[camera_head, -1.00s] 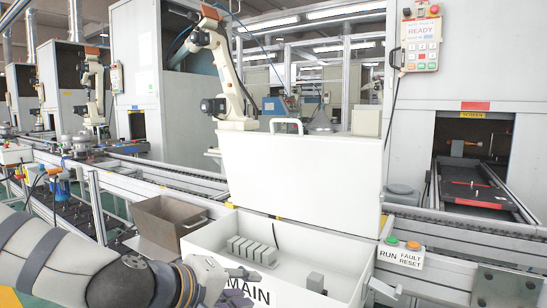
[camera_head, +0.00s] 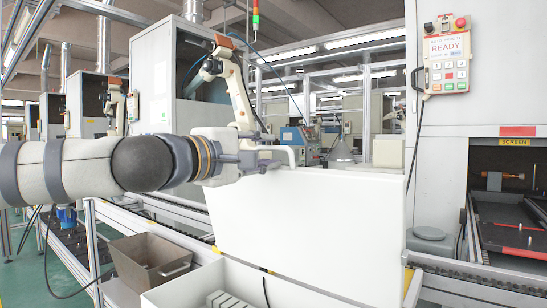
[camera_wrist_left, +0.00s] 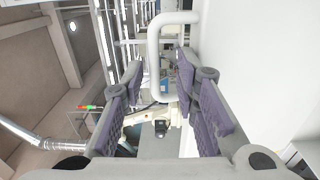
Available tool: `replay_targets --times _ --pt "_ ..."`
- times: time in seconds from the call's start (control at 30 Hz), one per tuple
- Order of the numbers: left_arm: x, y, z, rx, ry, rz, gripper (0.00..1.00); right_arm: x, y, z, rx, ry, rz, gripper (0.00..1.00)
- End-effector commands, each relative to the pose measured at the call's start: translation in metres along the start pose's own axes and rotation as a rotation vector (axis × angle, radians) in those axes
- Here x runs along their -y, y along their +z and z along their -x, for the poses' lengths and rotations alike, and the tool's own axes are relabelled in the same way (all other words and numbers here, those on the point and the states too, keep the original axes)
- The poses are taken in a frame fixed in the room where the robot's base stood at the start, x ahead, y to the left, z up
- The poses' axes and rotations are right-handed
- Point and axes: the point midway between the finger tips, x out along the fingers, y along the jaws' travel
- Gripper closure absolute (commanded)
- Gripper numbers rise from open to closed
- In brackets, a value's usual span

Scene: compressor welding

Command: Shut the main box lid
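The main box lid (camera_head: 310,225) is a large white panel standing upright, open, at the back of the white main box (camera_head: 172,294). My left gripper (camera_head: 250,160) is level with the handle, at the lid's upper left. In the left wrist view the purple-padded fingers of my left gripper (camera_wrist_left: 160,82) are spread open, with the handle bar at or between the tips; I cannot tell whether they touch. My right gripper is out of view.
Grey blocks (camera_head: 228,299) lie in the main box, cut off by the lower edge. An open brown metal bin (camera_head: 150,268) stands to the left. A control panel (camera_head: 447,58) hangs at the upper right, above a machine opening with a black tray (camera_head: 512,232).

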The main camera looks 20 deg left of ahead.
Motion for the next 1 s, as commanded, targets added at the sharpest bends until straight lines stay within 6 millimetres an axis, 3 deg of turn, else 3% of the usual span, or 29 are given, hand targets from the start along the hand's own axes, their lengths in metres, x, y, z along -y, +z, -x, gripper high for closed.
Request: replay_targets --times 0.17,0.43,0.57,1.0 --pt "-0.002 0.001 -0.02 0.0 0.002 -0.002 0.72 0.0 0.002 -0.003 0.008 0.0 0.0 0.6" --pt "-0.004 0.0 -0.022 0.0 0.005 -0.002 0.72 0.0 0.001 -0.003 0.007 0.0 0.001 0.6" --pt "-0.004 0.0 -0.022 0.0 0.005 -0.003 0.99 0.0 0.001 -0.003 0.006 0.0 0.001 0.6" --pt "-0.001 0.0 -0.025 0.0 0.002 -0.001 1.0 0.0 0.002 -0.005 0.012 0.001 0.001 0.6"
